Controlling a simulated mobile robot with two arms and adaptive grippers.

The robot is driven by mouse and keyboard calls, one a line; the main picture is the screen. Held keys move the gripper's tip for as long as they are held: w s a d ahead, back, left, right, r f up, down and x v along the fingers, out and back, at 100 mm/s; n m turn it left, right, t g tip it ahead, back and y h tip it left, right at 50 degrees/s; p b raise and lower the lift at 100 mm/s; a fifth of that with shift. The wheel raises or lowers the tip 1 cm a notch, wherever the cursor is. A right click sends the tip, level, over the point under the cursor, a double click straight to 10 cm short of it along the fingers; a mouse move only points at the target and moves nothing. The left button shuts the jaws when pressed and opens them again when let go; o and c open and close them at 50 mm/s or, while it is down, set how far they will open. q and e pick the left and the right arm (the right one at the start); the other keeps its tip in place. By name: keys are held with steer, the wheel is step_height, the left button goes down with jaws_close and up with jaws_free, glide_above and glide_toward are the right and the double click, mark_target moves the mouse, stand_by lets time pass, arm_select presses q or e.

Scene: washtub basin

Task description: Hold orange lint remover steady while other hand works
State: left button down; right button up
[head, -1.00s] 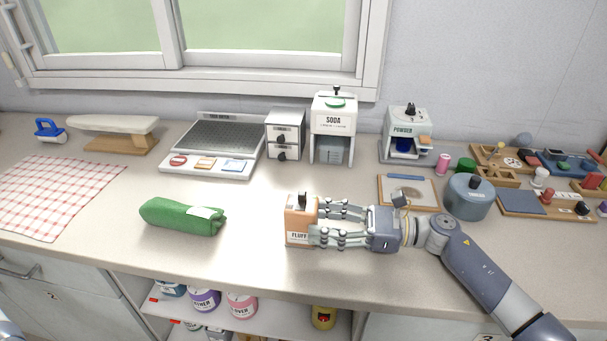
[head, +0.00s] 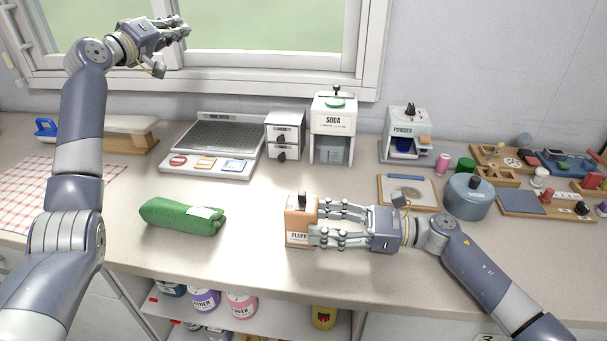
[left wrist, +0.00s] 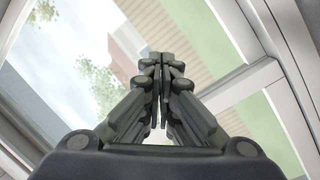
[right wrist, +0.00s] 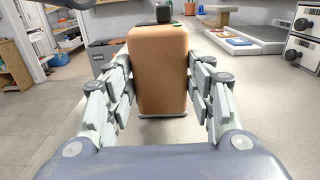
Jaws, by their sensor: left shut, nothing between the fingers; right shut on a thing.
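The orange lint remover (head: 298,226), a boxy block labelled FLUFF with a dark knob on top, stands upright on the counter. My right gripper (head: 318,226) is shut on it from the right, with a finger on each side. In the right wrist view the lint remover (right wrist: 160,70) fills the space between the fingers (right wrist: 160,95). My left gripper (head: 183,28) is raised high in front of the window, far up and left of the lint remover. In the left wrist view its fingertips (left wrist: 160,60) are together, with nothing between them.
A green rolled bundle (head: 182,216) lies left of the lint remover. Behind are a tray machine (head: 213,140), a SODA dispenser (head: 333,128) and a POWDER dispenser (head: 406,135). A grey pot (head: 468,200) stands at right. Counter between bundle and lint remover is clear.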

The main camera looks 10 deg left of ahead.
arm_select(q)
steer(key=s+d+f+m+g+h, duration=0.1)
steer(key=s+d+m+g+h, duration=0.2)
steer(key=d, duration=1)
steer(key=s+d+m+g+h, duration=0.1)
steer(key=s+d+m+g, duration=0.3)
steer(key=d, duration=0.9)
steer(key=s+d+f+g+y, duration=0.3)
steer(key=s+f+y, duration=0.1)
steer(key=s+f, duration=0.2)
steer(key=s+d+f+g+y, duration=0.3)
steer(key=s+f+g, duration=0.1)
steer(key=s+f, duration=0.2)
steer(key=shift+s+d+f+y, duration=0.25)
steer(key=shift+s+d+y, duration=0.15)
steer(key=shift+s, duration=0.2)
steer(key=shift+f, duration=0.1)
